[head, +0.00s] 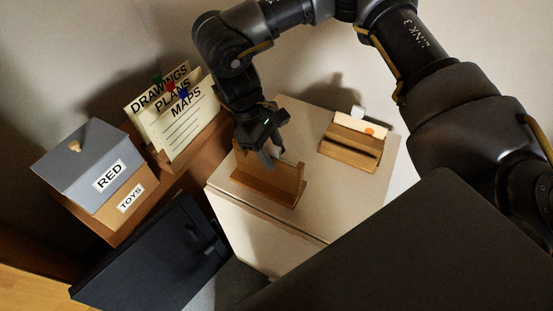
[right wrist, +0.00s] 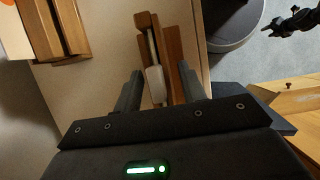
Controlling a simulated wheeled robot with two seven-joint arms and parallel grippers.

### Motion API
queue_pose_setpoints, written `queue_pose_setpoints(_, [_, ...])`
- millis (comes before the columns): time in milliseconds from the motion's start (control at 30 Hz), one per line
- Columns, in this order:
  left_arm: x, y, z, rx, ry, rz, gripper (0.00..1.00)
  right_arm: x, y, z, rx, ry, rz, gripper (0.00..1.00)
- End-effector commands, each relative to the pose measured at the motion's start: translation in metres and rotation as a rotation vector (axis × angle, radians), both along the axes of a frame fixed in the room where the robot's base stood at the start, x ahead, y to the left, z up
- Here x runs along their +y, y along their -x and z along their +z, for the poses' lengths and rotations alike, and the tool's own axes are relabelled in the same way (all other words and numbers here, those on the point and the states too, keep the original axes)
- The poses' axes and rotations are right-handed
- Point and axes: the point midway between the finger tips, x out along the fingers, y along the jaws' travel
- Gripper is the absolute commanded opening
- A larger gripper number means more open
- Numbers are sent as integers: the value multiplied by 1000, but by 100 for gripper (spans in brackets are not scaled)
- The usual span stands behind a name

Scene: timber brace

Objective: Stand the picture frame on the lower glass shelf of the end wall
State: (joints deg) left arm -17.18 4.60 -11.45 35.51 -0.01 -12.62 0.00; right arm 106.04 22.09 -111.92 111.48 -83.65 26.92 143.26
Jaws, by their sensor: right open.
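My right gripper (head: 264,152) is open and points down over a brown wooden stand (head: 268,188) on the pale cabinet top. In the right wrist view its two fingers (right wrist: 158,92) lie either side of a small pale block (right wrist: 155,85) at the wooden stand (right wrist: 174,55). I cannot tell whether the fingers touch it. I cannot make out a picture frame for certain, and no glass shelf shows. A dark jointed part (right wrist: 294,22) at the right wrist view's upper right edge looks like my left gripper; its jaws are too small to read.
A slotted wooden holder (head: 349,151) with a card stands behind right on the cabinet (head: 225,205). To the left are file folders (head: 185,124) and a grey-lidded box (head: 88,164) labelled RED and TOYS. A dark panel (head: 140,262) stands in front of them.

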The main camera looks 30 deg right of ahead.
Motion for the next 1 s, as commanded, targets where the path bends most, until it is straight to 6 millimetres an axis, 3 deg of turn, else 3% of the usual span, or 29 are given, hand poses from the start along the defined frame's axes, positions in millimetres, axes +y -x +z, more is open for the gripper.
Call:
queue_pose_setpoints(200, [1,0,-6,1,-1,0,44,10,-17,44,-7,2,-1,41])
queue_pose_setpoints(400, [2,-1,-7,-1,-3,-1,44,16,-27,72,-3,2,-2,41])
queue_pose_setpoints(600, [4,-2,-7,-2,-6,-1,44,17,-30,83,0,1,-2,41])
queue_pose_setpoints(1000, [6,-2,-7,-2,-8,-2,44,18,-30,83,0,0,-1,41])
